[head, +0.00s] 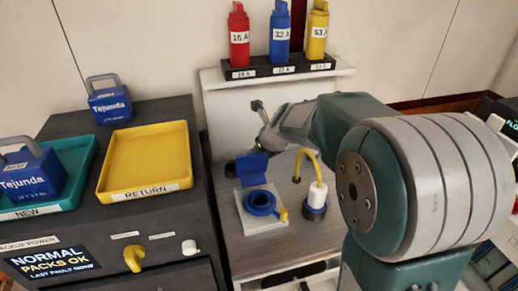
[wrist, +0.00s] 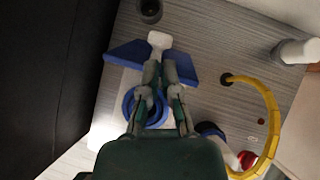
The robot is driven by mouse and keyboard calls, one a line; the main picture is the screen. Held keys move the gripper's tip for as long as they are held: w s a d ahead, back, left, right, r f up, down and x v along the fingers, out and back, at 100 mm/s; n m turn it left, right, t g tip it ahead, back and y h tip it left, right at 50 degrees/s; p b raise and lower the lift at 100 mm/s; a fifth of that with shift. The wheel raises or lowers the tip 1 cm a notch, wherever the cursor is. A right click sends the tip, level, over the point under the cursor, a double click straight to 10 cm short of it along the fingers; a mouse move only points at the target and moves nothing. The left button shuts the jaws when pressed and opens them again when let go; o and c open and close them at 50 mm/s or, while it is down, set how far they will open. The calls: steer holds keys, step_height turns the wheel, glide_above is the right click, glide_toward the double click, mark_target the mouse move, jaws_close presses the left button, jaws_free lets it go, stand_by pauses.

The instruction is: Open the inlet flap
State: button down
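The blue inlet flap (head: 250,165) stands raised behind the blue inlet ring (head: 261,202) on its pale square plate. In the wrist view the flap (wrist: 126,53) shows on both sides of my fingers, and the ring (wrist: 130,104) lies partly behind them. My gripper (wrist: 161,68) is over the flap, with its fingertips close to it and a white piece just beyond them. My fingers hide the flap's middle, so I cannot tell contact or grip. In the head view the gripper is small and partly hidden above the flap.
A yellow cable (head: 308,154) with a white and blue plug (head: 316,200) stands right of the inlet. Left, a dark cabinet carries the yellow return tray (head: 103,192) and teal tray (head: 66,208). Red, blue and yellow breakers stand on a rack (head: 277,70) behind.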

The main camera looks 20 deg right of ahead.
steer(key=shift+a+f, duration=0.1)
steer(key=shift+f, duration=0.25)
steer(key=w+f, duration=0.2)
steer(key=w, duration=0.7)
steer(key=shift+w, duration=0.1)
stand_by(0.4)
